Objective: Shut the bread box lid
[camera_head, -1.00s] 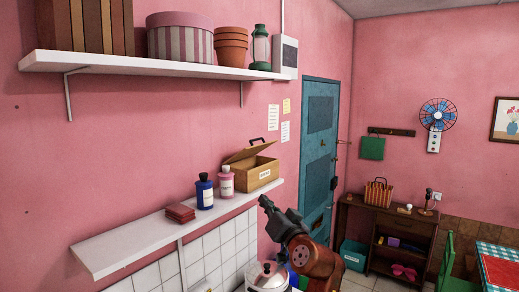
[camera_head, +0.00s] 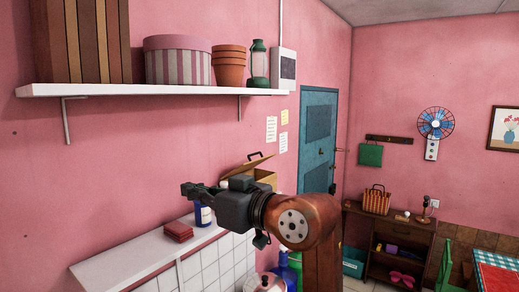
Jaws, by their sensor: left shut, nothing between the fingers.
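The wooden bread box (camera_head: 266,176) stands at the far end of the lower white shelf, partly hidden behind my left arm. Its lid (camera_head: 242,168) is raised and tilted, with a dark handle (camera_head: 261,154) near its upper end. My left gripper (camera_head: 188,190) is shut and empty. It points left in front of the lower shelf, apart from the lid in the picture. Its wrist and arm cover the lower part of the box. My right gripper is not in view.
A blue bottle (camera_head: 203,213) stands on the lower shelf (camera_head: 135,259), partly behind my gripper; the pink bottle is hidden. Dark red folded items (camera_head: 178,232) lie nearer. An upper shelf (camera_head: 150,90) holds a striped box, pots and a lantern.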

